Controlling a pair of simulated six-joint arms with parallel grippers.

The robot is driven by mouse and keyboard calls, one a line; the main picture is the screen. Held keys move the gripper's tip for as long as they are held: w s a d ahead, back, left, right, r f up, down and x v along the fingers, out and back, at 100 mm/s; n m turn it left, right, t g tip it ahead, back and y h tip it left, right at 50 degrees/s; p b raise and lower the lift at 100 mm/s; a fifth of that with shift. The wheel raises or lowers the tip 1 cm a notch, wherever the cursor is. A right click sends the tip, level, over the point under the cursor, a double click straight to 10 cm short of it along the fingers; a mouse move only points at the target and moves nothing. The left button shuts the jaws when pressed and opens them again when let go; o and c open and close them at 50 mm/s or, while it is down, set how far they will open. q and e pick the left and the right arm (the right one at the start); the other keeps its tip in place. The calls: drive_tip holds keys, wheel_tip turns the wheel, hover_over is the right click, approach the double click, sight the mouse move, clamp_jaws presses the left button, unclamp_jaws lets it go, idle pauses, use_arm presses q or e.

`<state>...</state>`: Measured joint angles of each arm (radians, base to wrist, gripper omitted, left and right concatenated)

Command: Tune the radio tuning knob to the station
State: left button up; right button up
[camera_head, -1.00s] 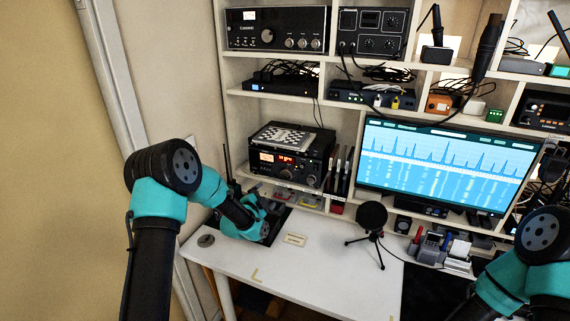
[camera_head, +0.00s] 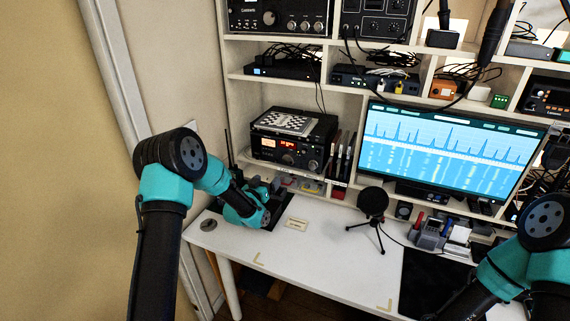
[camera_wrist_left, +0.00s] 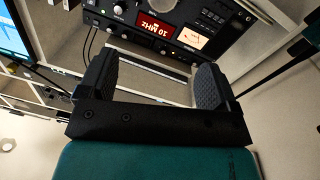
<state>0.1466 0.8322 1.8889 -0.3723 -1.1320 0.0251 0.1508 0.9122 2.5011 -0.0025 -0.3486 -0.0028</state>
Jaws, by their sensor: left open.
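The radio (camera_head: 285,150) is a black box with a red-lit display and a lit meter, on a low shelf left of the monitor. In the left wrist view the radio's front (camera_wrist_left: 185,25) shows upside down at the top, with the red display; the large knob is cut by the top edge. My left gripper (camera_wrist_left: 155,75) is open and empty, its two black fingers apart below the radio's front, not touching it. My right gripper is out of view; only its arm shows at right.
A checkered item (camera_head: 285,122) lies on the radio. A microphone on a tripod (camera_head: 372,202) stands on the white desk (camera_head: 310,250). The monitor (camera_head: 450,145) is behind it. The desk's front middle is clear.

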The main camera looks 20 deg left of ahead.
sight(288, 161)
use_arm(q)
drive_tip(key=shift+s+a+f, duration=0.15)
drive_tip(key=shift+f, duration=0.5)
drive_tip(key=w+d, duration=0.1)
drive_tip(key=w, duration=0.4)
drive_tip(key=w+d, duration=0.1)
drive_tip(key=w, duration=0.5)
drive_tip(key=w+d, duration=0.1)
drive_tip(key=w, duration=0.5)
drive_tip(key=shift+d, duration=0.3)
drive_tip(key=c, duration=0.9)
